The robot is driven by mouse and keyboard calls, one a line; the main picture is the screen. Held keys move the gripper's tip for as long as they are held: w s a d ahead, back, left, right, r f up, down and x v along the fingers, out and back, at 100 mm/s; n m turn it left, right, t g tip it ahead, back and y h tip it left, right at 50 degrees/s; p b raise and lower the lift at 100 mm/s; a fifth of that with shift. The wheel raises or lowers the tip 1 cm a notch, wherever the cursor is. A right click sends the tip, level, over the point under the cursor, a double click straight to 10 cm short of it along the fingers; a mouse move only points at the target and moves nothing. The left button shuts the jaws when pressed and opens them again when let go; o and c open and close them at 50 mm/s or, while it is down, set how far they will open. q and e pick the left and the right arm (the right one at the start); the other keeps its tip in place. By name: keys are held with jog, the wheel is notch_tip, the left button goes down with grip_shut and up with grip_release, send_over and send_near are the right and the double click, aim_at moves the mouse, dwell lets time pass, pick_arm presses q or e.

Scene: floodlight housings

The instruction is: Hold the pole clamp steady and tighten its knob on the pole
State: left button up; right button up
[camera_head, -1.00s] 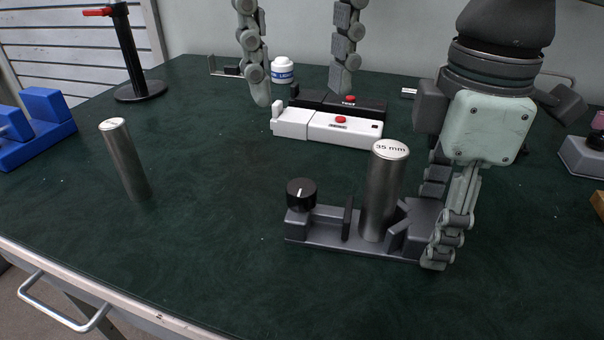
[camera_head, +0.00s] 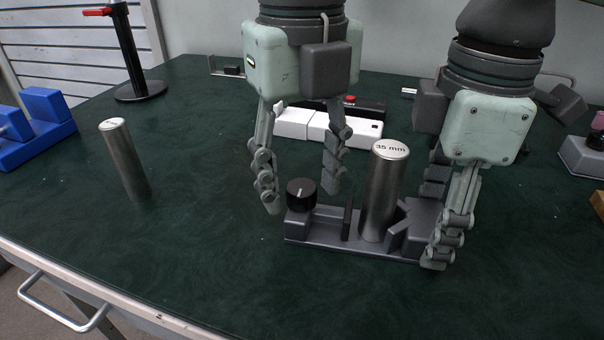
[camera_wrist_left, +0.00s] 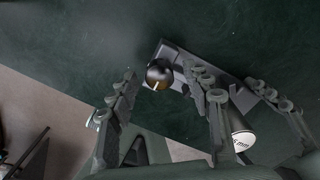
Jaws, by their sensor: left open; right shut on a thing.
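The grey pole clamp (camera_head: 325,236) lies on the green table, with a black knob (camera_head: 300,194) with a white mark at its left end. The steel pole (camera_head: 381,195), labelled 35 mm, stands upright between its jaws; a gap shows left of the pole. My right gripper (camera_head: 436,225) is shut on the clamp's right end. My left gripper (camera_head: 299,198) is open, pointing down, its fingers on either side of the knob, apart from it. The left wrist view shows the knob (camera_wrist_left: 159,74) between the open fingers, and the pole's top (camera_wrist_left: 243,141).
A second steel pole (camera_head: 125,160) stands at the left. A blue block (camera_head: 40,128) and a black stand (camera_head: 140,90) are at the far left. The front left table is clear.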

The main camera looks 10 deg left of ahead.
pick_arm(q)
grip_shut()
dwell(0.4)
